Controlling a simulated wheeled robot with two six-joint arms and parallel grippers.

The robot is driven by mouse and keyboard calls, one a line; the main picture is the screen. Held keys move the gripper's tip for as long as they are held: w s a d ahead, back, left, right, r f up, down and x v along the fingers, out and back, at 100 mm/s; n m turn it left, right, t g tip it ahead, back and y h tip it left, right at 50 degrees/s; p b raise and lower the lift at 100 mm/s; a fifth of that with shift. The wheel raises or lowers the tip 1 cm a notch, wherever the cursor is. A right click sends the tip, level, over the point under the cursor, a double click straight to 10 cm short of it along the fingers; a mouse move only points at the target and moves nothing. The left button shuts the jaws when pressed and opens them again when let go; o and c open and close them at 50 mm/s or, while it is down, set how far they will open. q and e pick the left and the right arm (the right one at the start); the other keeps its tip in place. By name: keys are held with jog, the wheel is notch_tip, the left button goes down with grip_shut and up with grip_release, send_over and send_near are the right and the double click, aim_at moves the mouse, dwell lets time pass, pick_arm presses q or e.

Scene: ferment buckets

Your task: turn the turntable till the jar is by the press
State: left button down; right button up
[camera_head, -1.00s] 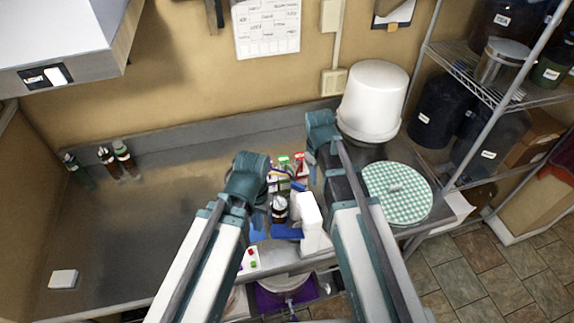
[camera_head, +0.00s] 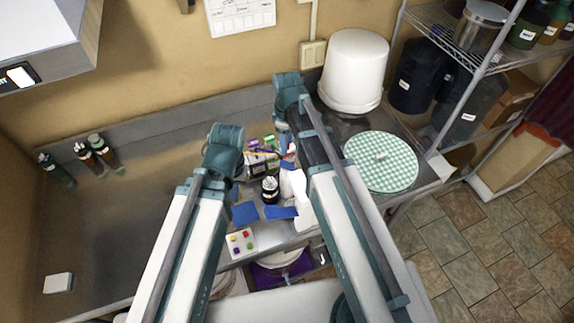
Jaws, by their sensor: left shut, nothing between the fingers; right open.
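A small dark jar (camera_head: 270,188) with a light label and pale top stands upright between my two arms. Behind it is a close cluster of small coloured items (camera_head: 262,165). A white object (camera_head: 301,203) stands right of the jar, partly behind my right arm; I cannot tell if it is the press. I cannot make out the turntable's edge or what stands on it. My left gripper (camera_head: 238,190) is shut and empty, left of the jar and mostly covered by its arm. My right gripper is open, right of the cluster and largely hidden behind its own arm.
Blue patches (camera_head: 245,213) and a white panel with coloured buttons (camera_head: 241,242) lie nearer me. A white bucket (camera_head: 353,70) and a green checkered round cover (camera_head: 381,163) are on the right. Bottles (camera_head: 98,150) stand far left. The left counter (camera_head: 130,215) is mostly clear.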

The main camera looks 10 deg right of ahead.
aim_at(287, 163)
notch_tip(287, 163, down, 11)
jog(key=b, duration=0.9)
jog(key=shift+r, duration=0.2)
grip_shut()
dwell(0.8)
